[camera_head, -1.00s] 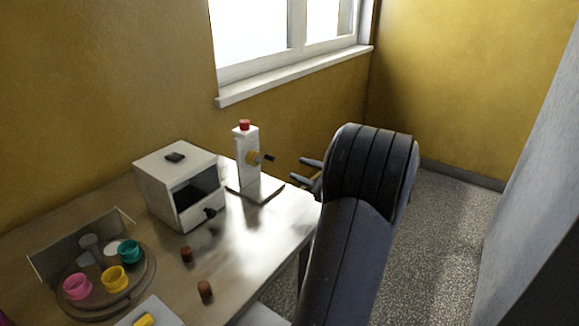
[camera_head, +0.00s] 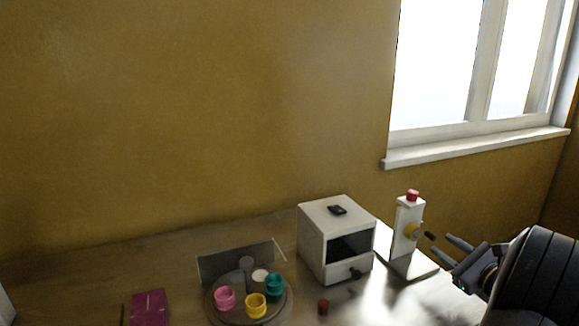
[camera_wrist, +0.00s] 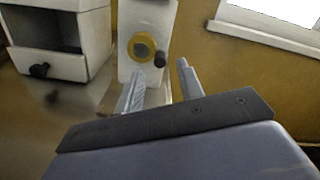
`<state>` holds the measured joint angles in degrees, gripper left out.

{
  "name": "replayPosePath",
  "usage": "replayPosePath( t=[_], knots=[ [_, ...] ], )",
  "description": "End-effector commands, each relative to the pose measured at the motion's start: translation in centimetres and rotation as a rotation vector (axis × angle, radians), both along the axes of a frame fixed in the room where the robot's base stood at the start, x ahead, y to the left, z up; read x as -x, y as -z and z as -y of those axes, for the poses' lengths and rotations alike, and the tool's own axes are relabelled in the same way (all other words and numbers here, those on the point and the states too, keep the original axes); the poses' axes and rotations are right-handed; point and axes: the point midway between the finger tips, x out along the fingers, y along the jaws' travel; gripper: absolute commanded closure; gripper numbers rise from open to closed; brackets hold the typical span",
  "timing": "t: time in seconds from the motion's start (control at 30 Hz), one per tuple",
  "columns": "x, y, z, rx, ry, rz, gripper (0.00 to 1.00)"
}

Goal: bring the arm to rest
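My gripper (camera_head: 451,253) is at the right of the head view, beside the white upright stand (camera_head: 408,230) with a red top and a yellow-hubbed crank. Its two fingers are spread apart with nothing between them. In the wrist view, my gripper (camera_wrist: 158,85) points toward the stand (camera_wrist: 146,30), whose yellow hub and dark knob show just beyond the fingers. I see a gap between the fingertips and the stand in the head view. My dark arm link fills the lower right of the head view.
A white box with an open front (camera_head: 313,235) stands left of the stand. A round tray (camera_head: 284,309) holds pink, yellow and teal cups. A window sill (camera_head: 480,148) is above.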

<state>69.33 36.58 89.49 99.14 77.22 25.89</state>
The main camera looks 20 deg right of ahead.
Motion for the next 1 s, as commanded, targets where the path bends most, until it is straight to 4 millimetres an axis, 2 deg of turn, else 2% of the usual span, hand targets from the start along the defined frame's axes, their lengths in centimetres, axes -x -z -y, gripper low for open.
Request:
replayPosePath(
  t=[0.1, 0.3, 0.87, 1.0],
  knots=[
    [-2.1, 0.0, -0.2, 0.001, -0.003, 0.001, 0.64],
    [-4.1, 0.0, -0.4, 0.000, 0.000, 0.001, 0.64],
    [-3.8, -0.2, -0.3, 0.003, 0.001, 0.000, 0.64],
    [-1.9, 0.0, 0.0, 0.000, 0.004, 0.000, 0.64]
  ],
)
